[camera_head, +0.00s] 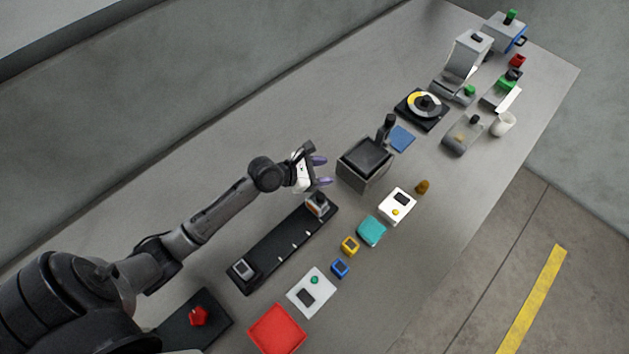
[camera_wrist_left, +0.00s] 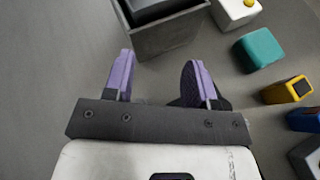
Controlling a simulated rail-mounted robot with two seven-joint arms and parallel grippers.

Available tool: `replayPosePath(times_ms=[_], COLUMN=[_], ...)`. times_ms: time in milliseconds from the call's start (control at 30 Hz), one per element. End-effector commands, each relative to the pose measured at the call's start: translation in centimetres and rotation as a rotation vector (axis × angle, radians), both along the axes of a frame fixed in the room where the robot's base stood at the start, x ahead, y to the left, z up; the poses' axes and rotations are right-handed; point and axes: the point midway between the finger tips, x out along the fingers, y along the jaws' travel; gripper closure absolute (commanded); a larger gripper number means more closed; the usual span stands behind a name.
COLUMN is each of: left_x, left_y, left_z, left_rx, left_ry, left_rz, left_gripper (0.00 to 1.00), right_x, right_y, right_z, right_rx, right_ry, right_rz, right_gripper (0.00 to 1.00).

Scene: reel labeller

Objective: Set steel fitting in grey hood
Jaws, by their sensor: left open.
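My left gripper (camera_head: 321,171) has purple fingers, spread apart with nothing between them. It is above the grey table, just left of a grey open-topped box (camera_head: 352,178) with a dark inside; I take this for the grey hood, though I cannot be sure. In the left wrist view the box (camera_wrist_left: 170,38) is just beyond the open fingertips (camera_wrist_left: 158,62). I cannot pick out the steel fitting for certain; a small grey-topped block (camera_head: 317,203) sits at the far end of a black rail. My right gripper is not in view.
The black rail (camera_head: 284,247) lies just below my left gripper. White button boxes (camera_head: 311,291), a teal block (camera_head: 371,231), yellow (camera_head: 350,245) and blue (camera_head: 340,268) blocks and a red tray (camera_head: 277,331) line the front. A black turntable (camera_head: 423,107) and several devices stand farther right. The table behind is bare.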

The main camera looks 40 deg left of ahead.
Motion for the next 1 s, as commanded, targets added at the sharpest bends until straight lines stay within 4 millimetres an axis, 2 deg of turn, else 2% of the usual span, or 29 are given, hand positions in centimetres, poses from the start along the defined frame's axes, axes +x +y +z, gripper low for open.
replayPosePath(times_ms=[100, 333, 700, 1000], left_x=[-1.5, -2.9, 0.2, 1.1], left_y=[2.1, 3.7, 2.8, 2.4], left_z=[-2.0, -4.2, -5.8, -6.1], left_rx=[-0.095, -0.151, -0.156, -0.154], left_ry=[0.009, 0.025, 0.027, 0.029], left_rz=[0.134, 0.245, 0.253, 0.253], left_gripper=[0.48, 0.48, 0.48, 0.48], right_x=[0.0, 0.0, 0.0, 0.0], right_y=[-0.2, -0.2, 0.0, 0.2], right_z=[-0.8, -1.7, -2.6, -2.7], right_rx=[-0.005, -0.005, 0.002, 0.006], right_ry=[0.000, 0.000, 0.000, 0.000], right_rz=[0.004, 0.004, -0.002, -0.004], right_gripper=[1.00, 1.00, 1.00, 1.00])
